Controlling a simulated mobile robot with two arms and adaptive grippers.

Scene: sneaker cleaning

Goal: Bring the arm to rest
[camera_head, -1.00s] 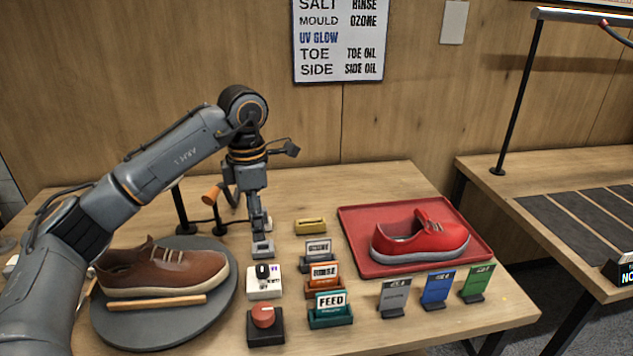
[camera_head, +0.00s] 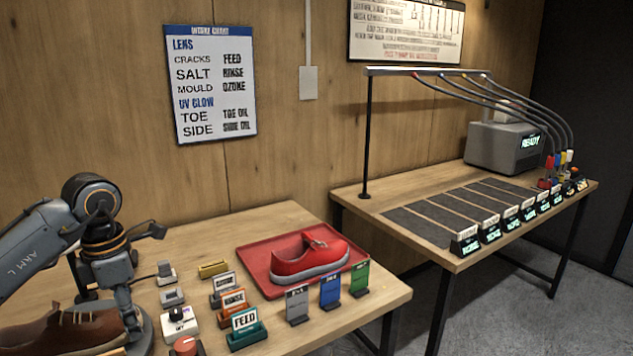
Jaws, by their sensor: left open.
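My left arm comes in from the left, and its left gripper (camera_head: 134,332) points down beside the brown shoe (camera_head: 62,328). The gripper is open, and I see nothing between its fingers. It partly covers the shoe's right end, and I cannot tell whether they touch. The shoe is cut off by the lower left picture edge. My right gripper is not in view.
A red shoe (camera_head: 310,258) sits on a red tray (camera_head: 262,278). Small labelled holders, including a teal FEED one (camera_head: 246,330), a white switch box (camera_head: 179,324) and a red knob (camera_head: 186,347) stand right of the gripper. A second table (camera_head: 420,262) stands farther right.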

